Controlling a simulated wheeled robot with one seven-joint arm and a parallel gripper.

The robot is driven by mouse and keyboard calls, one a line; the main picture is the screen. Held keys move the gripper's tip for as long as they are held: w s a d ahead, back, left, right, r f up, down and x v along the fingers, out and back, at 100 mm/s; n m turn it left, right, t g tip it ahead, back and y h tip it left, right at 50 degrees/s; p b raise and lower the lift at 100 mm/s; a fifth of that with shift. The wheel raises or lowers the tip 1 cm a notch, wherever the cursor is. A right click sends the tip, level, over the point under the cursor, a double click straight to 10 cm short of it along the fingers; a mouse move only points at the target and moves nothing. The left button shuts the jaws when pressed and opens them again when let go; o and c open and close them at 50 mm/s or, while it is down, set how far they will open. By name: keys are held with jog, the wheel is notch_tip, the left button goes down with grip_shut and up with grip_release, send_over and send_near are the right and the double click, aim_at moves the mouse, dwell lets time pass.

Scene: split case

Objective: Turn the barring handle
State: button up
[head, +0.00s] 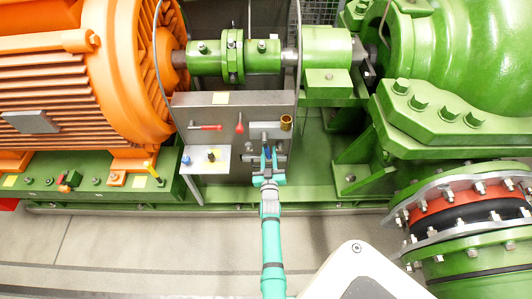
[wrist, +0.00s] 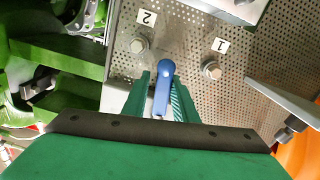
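A blue handle (wrist: 164,88) with a rounded top sits between the two fingers of my gripper (wrist: 162,104) in the wrist view. A narrow gap shows between the handle and the left finger; the right finger is very close to it, and contact cannot be told. The fingers stand apart. In the head view my gripper (head: 267,166) is at the lower right of the grey panel (head: 217,112), around the small blue handle (head: 267,154). No label names the barring handle, so I cannot confirm that this is it.
Red handles (head: 205,127) and a brass cylinder (head: 286,123) are on the panel. A shelf with knobs (head: 211,156) juts out at left. In the wrist view, plates numbered 2 (wrist: 146,18) and 1 (wrist: 221,45), bolts and a grey lever (wrist: 283,100) are close by. The floor (head: 130,240) is clear.

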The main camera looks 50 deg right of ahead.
jog(key=shift+o, duration=0.6)
jog(key=shift+w+a+r, duration=0.1)
jog(key=shift+r, duration=0.1)
jog(key=shift+a, duration=0.15)
jog(key=v, duration=1)
jog(key=shift+s, duration=0.3)
jog(key=shift+a+f, duration=0.15)
jog(key=shift+a, duration=0.05)
